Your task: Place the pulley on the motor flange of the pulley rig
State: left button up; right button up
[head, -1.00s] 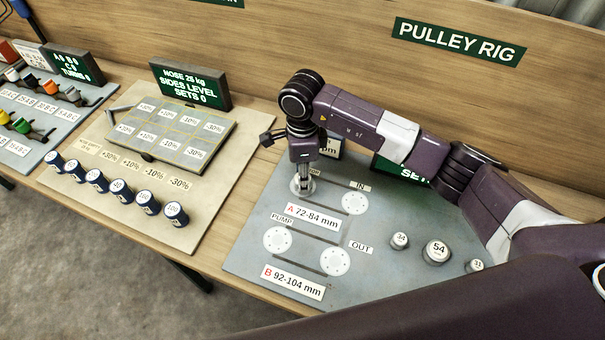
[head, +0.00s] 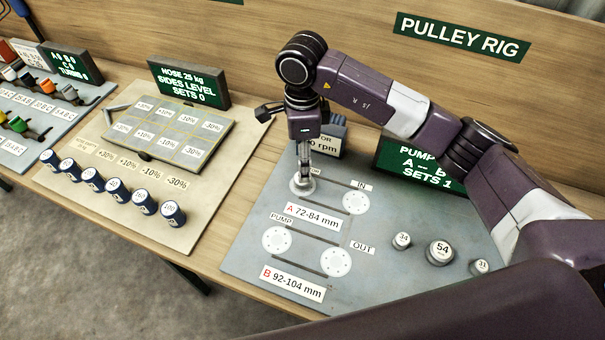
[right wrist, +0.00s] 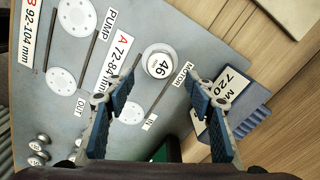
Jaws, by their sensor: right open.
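A pale round pulley marked 46 (right wrist: 158,63) sits at the motor spot of the pulley rig, beside the Motor label, in the right wrist view. In the head view the pulley (head: 302,188) shows just below my right gripper (head: 305,160). The pulley rig board (head: 385,275) is grey, with other bare white flanges for IN, PUMP and OUT. My left gripper is not in view.
Pulleys marked 54 (head: 439,252), 34 (head: 401,240) and 31 (head: 479,267) stand at the board's right. A motor block (head: 331,137) and a green display (head: 420,165) reading SETS 1 stand behind. A tilted weight panel (head: 170,135) with blue cylinders lies left.

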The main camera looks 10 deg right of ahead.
notch_tip(320, 180, up, 6)
jog(key=b, duration=0.1)
dwell(0.6)
